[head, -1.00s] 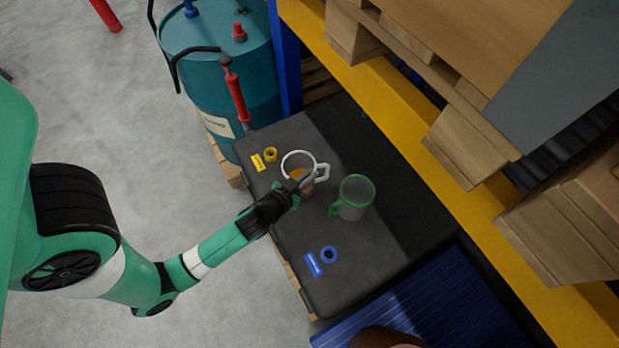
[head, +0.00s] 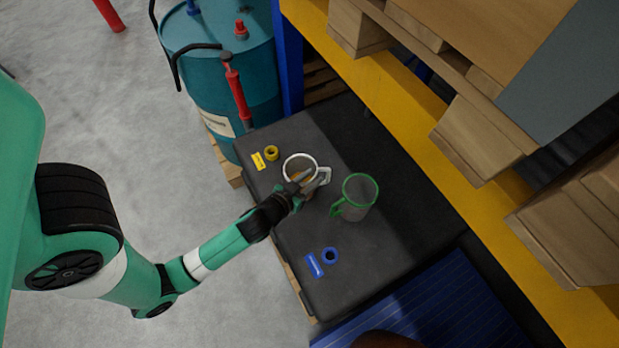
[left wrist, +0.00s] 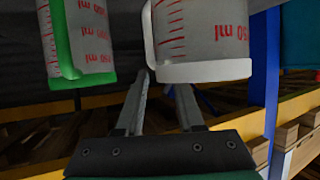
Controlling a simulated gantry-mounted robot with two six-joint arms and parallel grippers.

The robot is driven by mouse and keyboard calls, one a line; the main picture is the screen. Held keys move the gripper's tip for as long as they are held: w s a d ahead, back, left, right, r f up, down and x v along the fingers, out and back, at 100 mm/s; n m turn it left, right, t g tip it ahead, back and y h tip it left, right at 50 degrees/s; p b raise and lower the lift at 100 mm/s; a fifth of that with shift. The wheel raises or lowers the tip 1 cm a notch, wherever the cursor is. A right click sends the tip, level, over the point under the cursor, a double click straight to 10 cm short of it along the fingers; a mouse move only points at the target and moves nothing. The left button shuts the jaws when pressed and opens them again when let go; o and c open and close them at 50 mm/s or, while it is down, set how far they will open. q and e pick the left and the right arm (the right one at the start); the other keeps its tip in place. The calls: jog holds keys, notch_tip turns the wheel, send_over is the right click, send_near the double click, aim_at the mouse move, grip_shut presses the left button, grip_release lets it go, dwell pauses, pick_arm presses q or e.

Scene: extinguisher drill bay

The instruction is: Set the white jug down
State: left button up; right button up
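The white jug (head: 287,161), clear-walled with a white rim and handle, is upright over the dark case lid near the yellow ring. It also shows in the left wrist view (left wrist: 205,72), upside down. My left gripper (head: 311,184) is at its handle side. In the left wrist view its two fingers (left wrist: 163,92) stand apart, with the handle close in front of them; contact is not clear. The jug's base is hidden, so whether it touches the lid is hard to tell. My right gripper is not in view.
A green-rimmed jug (head: 361,192) stands close to the right. A yellow ring and label (head: 271,153) lie behind, a blue ring and label (head: 330,255) in front. A teal drum (head: 240,70) stands at the back, with a yellow rack beam (head: 400,110) at the right.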

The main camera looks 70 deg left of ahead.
pick_arm(q)
jog(key=b+v, duration=0.1)
jog(key=v, duration=1.1)
jog(key=shift+b, duration=0.35)
